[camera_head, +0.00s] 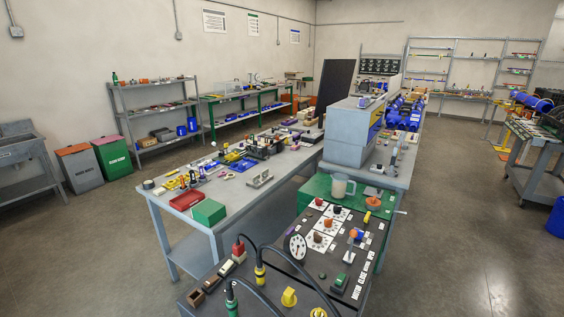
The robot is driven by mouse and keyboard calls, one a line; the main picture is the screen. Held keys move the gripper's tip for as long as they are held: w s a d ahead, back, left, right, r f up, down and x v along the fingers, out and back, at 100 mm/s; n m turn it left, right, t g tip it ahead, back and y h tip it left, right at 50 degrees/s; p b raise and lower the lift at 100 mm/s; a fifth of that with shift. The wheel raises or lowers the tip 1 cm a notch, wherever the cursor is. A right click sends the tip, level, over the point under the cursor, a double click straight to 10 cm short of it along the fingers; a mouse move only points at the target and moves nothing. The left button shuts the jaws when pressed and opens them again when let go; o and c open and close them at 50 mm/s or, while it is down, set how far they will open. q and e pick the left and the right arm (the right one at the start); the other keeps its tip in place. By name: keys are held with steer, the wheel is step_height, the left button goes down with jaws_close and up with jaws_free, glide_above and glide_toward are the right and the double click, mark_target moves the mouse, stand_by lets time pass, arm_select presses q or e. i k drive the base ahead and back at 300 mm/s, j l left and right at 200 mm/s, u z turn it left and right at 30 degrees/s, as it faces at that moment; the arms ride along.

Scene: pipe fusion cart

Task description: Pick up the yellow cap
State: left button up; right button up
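A dark cart top (325,262) with dials and switches stands at the bottom centre. A small yellow knob-like piece (289,297) sits upright on its front part. A second yellow piece (318,312) is cut off by the bottom edge. A yellow-collared plug (260,273) on a black cable stands nearby, and a small yellow piece (367,217) lies near the cart's far right. I cannot tell which of these is the yellow cap. Neither of my grippers is in view.
Black cables arch over the cart's front, from a red plug (238,249) and a green plug (231,298). A round white gauge (297,246) stands behind the yellow knob-like piece. A grey workbench (226,190) with tools lies beyond. Open floor is at the right.

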mark_target(288, 295)
steer(key=j+z, duration=0.15)
steer(key=z, duration=0.2)
steer(key=j+z, duration=0.15)
steer(key=z, duration=0.2)
steer(key=j+z, duration=0.1)
steer(key=j, duration=0.4)
steer(key=j+z, duration=0.1)
steer(key=j, duration=0.4)
steer(key=k+j+z, duration=0.1)
steer(key=j, duration=0.35)
steer(key=k+j+z, duration=0.1)
steer(key=j, duration=0.4)
steer(key=k+j+z, duration=0.1)
steer(key=j, duration=0.35)
